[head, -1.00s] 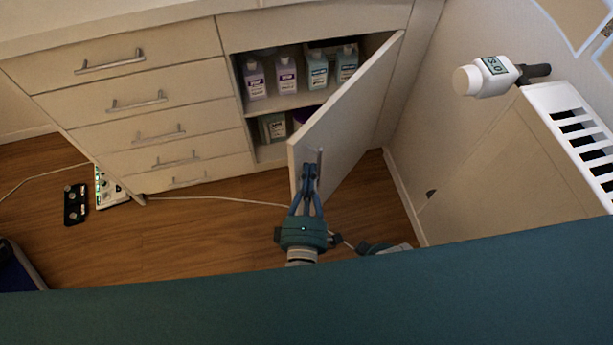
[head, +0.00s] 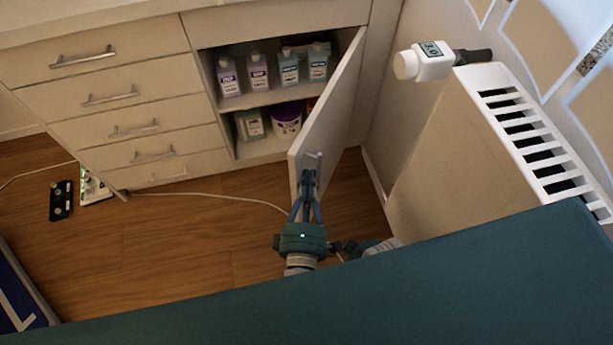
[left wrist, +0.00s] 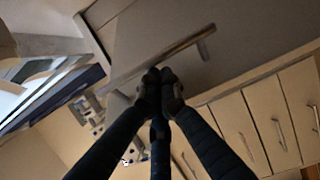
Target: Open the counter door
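The counter door (head: 330,125) is a pale panel standing open on the right of the counter, swung out from a shelf compartment. Its metal handle (head: 319,160) is near the free edge; in the left wrist view the handle (left wrist: 185,48) crosses just past the fingertips. My left gripper (head: 308,182) is at the handle with its fingers closed together, and it appears shut on the bar. The fingers (left wrist: 160,85) hide part of the contact in the left wrist view. My right gripper is not in view.
Bottles (head: 288,68) and a purple-lidded tub (head: 287,121) stand on the shelves. Drawers (head: 110,95) are to the left. A white radiator (head: 530,130) with a valve (head: 425,62) is on the right. A cable (head: 200,195) crosses the wooden floor.

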